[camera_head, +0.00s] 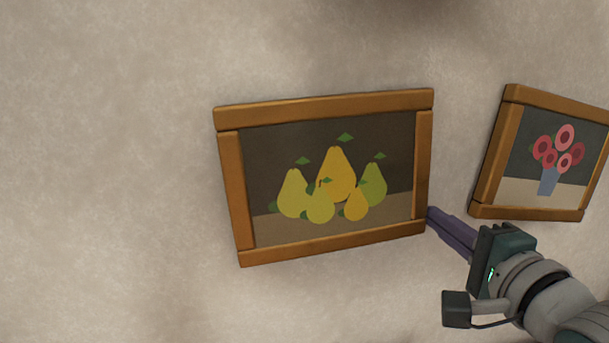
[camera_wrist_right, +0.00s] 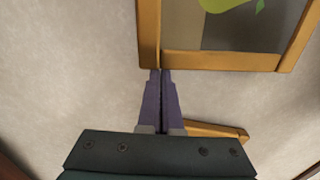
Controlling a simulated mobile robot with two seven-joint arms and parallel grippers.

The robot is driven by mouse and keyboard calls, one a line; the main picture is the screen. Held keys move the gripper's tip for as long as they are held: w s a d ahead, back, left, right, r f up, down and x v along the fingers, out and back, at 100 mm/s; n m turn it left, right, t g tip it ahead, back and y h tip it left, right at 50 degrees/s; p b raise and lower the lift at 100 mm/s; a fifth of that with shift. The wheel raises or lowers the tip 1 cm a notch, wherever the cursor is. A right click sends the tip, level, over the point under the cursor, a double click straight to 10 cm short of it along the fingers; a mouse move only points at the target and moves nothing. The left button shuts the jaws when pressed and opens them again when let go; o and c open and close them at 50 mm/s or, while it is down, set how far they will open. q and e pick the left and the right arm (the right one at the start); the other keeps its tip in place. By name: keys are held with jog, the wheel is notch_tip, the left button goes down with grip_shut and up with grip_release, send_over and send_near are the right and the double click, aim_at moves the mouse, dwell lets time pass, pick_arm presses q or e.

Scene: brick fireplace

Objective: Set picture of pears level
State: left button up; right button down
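The picture of pears (camera_head: 325,104) hangs on the wall in a wooden frame. It shows yellow and green pears on a dark ground. In the head view its right side sits higher than its left, so it looks tilted. My right gripper (camera_head: 432,215) is at the frame's lower right corner, coming from the right. In the right wrist view the purple fingers (camera_wrist_right: 161,75) lie together with only a thin line between them, and their tips meet the frame's corner (camera_wrist_right: 150,50). I cannot tell whether they touch it. My left gripper is not in view.
A second wooden-framed picture, of pink flowers in a blue vase (camera_head: 510,110), hangs to the right, close to my right arm. Part of a wooden frame (camera_wrist_right: 215,131) shows behind the gripper in the wrist view. The wall left of the pears (camera_head: 100,180) is bare.

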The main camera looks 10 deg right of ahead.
jog(key=shift+a, duration=0.5)
dwell(0.3)
jog(key=shift+d, duration=0.1)
jog(key=s+d+p, duration=0.2)
jog(key=s+p, duration=0.3)
jog(key=s, duration=0.3)
jog(key=shift+d, duration=0.25)
dwell(0.5)
